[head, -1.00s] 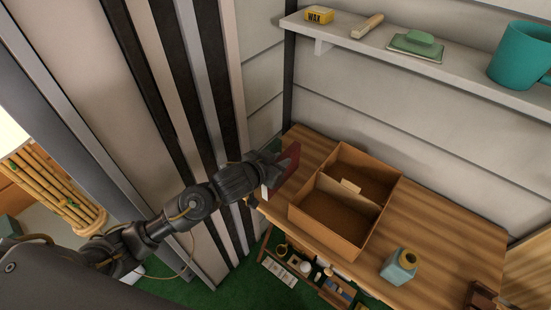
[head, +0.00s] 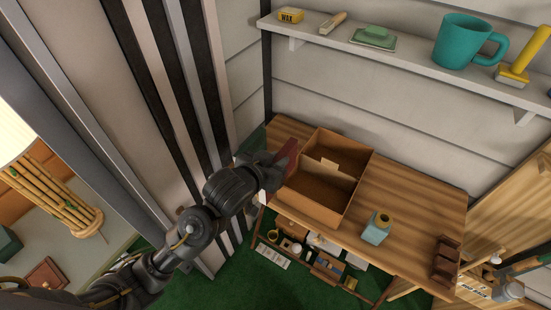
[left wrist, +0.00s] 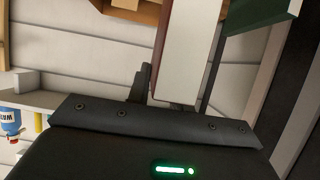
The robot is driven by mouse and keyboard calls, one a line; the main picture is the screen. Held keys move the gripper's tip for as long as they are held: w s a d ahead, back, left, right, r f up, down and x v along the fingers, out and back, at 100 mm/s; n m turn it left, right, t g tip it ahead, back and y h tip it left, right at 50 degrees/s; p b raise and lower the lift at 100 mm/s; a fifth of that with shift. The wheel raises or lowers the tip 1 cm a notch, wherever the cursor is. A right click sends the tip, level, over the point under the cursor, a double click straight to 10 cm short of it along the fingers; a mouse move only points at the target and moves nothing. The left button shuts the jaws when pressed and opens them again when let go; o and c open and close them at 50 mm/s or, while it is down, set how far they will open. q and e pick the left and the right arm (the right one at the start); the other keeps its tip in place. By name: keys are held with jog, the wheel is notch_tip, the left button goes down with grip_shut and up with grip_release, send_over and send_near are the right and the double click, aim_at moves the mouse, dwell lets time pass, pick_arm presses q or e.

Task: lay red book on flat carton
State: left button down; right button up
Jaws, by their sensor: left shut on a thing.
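My left gripper (head: 272,172) is shut on the red book (head: 286,158), held upright at the left end of the wooden table. In the left wrist view the red book (left wrist: 189,45) shows its white page edges between red covers, gripped by the dark fingers. An open brown carton (head: 336,214) with a divider and two compartments stands on the table just right of the book. The carton also shows at the top of the left wrist view (left wrist: 136,12). I cannot tell if the book touches the carton. No other flat carton is clear. My right gripper is not in view.
A shelf (head: 400,57) above holds a teal mug (head: 467,41) and small items. Striped panels stand left.

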pick_arm(q)
jog(key=w+a+r+n+y, duration=0.2)
jog(key=a+r+y, duration=0.1)
jog(key=a+r, duration=0.4)
jog(key=w+a+r+n+t+y+b, duration=0.1)
jog(key=w+a+r+n+y, duration=0.1)
jog(key=a+r, duration=0.6)
jog(key=a+n+y, duration=0.1)
jog(key=a, duration=0.3)
jog(key=shift+w+a+n, duration=0.3)
